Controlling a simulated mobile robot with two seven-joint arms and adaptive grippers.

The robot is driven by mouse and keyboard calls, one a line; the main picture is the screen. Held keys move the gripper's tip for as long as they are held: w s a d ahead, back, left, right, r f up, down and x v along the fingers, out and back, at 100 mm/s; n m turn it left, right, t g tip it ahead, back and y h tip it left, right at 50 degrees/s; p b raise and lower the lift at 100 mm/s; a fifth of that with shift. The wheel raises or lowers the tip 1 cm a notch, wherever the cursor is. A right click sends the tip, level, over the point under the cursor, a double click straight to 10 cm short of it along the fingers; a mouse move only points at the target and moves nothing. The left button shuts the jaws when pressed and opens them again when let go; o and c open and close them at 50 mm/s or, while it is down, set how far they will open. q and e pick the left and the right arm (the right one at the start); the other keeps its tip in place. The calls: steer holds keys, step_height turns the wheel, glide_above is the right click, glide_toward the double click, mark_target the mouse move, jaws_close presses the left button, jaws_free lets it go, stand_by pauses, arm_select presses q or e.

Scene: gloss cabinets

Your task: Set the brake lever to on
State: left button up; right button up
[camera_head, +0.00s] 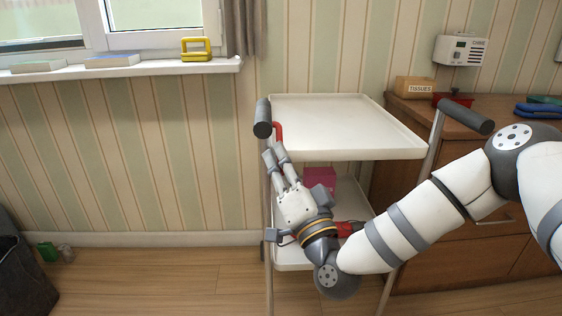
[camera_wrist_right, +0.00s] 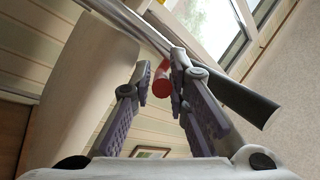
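The brake lever is a short red lever (camera_head: 279,131) beside the dark left handle (camera_head: 263,120) of a white trolley (camera_head: 345,140). In the right wrist view the red lever (camera_wrist_right: 162,83) shows its rounded end towards me, in the gap between the fingers. My right gripper (camera_head: 274,153) reaches up to just below the lever at the trolley's left side. It is open, with a gap between its fingers (camera_wrist_right: 160,75); I cannot tell whether either finger touches the lever. My left gripper is not in view.
The trolley has a lower shelf (camera_head: 290,256) with a pink box (camera_head: 320,182), and a second dark handle (camera_head: 466,116) on the right. A wooden cabinet (camera_head: 470,205) stands close behind on the right. The floor (camera_head: 150,285) to the left is mostly free.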

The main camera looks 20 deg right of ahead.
steer(key=v, duration=1.2)
steer(key=shift+r, duration=0.15)
